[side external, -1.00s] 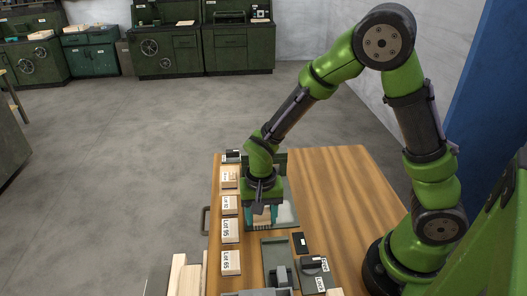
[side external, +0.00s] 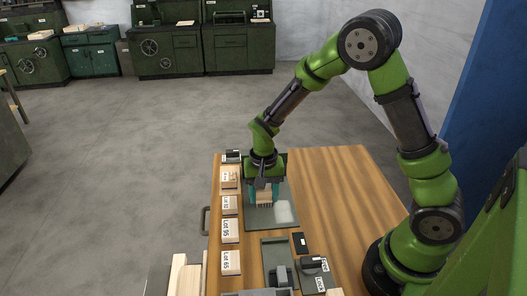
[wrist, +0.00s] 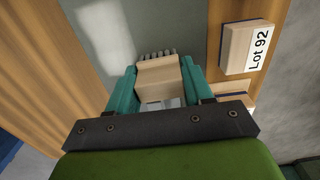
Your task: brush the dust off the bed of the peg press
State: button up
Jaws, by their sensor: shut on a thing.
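My gripper (side external: 264,191) is shut on a wooden brush (side external: 264,197), whose bristles point down at the grey bed of the peg press (side external: 262,218). In the wrist view the teal fingers (wrist: 158,82) hold the brush's wooden block (wrist: 158,73) from both sides, with a row of grey bristles beyond it. A pale patch of dust (side external: 285,211) lies on the right part of the bed, beside the brush; it also shows in the wrist view (wrist: 118,28). I cannot tell whether the bristles touch the bed. The back of the press is partly hidden behind my gripper.
Several labelled wooden blocks stand along the table's left edge, among them the Lot 92 block (wrist: 245,47) and the Lot 65 block (side external: 231,262). The table's right side (side external: 345,190) is clear.

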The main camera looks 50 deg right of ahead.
aim_at(283, 224)
jog(key=shift+d, duration=0.35)
jog(key=shift+s+d, duration=0.25)
jog(key=shift+s, duration=0.05)
jog(key=shift+s+a, duration=2.9)
jog(key=shift+s, duration=0.05)
jog(key=shift+s+d, duration=0.4)
jog(key=shift+d, duration=0.3)
jog(key=shift+w+d, duration=2.65)
jog(key=shift+w, duration=0.15)
jog(key=shift+s+d, duration=0.4)
jog(key=shift+d, duration=0.15)
jog(key=shift+s+a, duration=2.95)
notch_tip(283, 224, up, 8)
jog(key=shift+w+d+r, duration=0.1)
jog(key=shift+d, duration=0.05)
